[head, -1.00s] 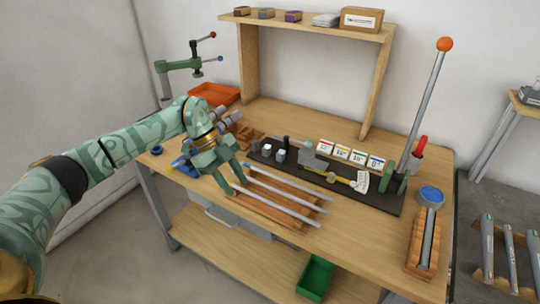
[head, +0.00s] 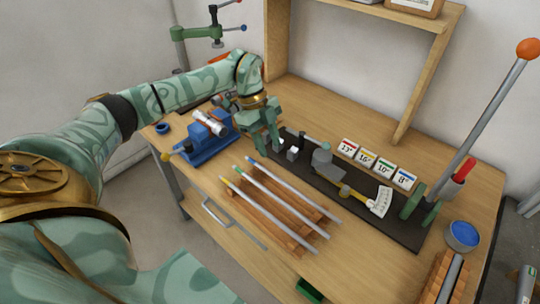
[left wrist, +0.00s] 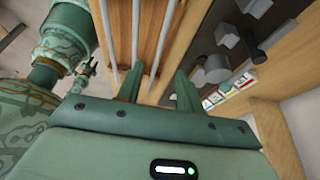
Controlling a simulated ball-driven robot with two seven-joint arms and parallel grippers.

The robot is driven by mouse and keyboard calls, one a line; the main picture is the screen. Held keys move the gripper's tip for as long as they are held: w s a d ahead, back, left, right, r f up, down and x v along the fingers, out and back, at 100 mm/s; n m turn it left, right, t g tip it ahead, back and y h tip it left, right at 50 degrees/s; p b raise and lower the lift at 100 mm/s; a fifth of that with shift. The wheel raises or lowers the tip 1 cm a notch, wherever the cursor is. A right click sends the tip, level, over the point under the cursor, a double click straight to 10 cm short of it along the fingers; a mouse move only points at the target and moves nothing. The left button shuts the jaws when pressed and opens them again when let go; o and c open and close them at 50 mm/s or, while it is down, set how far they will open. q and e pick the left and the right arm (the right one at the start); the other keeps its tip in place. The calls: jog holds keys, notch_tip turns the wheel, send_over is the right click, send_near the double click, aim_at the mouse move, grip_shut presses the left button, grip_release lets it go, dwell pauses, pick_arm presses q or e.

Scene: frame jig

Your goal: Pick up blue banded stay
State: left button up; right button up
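Three thin grey stays lie side by side on a slatted wooden rack (head: 272,219). The stay farthest back, with a bluish band at its left end, looks like the blue banded stay (head: 290,187). The other two have yellowish or greenish ends. My left gripper (head: 267,151) is above the table just behind the blue-banded end, pointing down. In the left wrist view its fingers (left wrist: 158,85) are apart and empty, with a stay (left wrist: 161,42) running toward the gap between them. A small green claw-like part of mine shows at left there, perhaps the right gripper (left wrist: 87,69).
A dark jig plate (head: 400,226) with blocks, a gauge and an orange-knobbed lever (head: 485,125) lies behind the rack. Several number cards (head: 366,158) stand along its back. A blue vise (head: 207,138) stands left of my gripper.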

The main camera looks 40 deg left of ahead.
pick_arm(q)
send_near(283, 181)
jog(key=shift+a+x, duration=0.25)
jog(key=shift+x, duration=0.8)
jog(key=x, duration=0.3)
jog(key=b+x, duration=0.1)
jog(key=x, duration=0.1)
jog(key=shift+d+f, duration=0.3)
jog(key=shift+d, duration=0.1)
jog(key=shift+f, duration=0.3)
grip_shut()
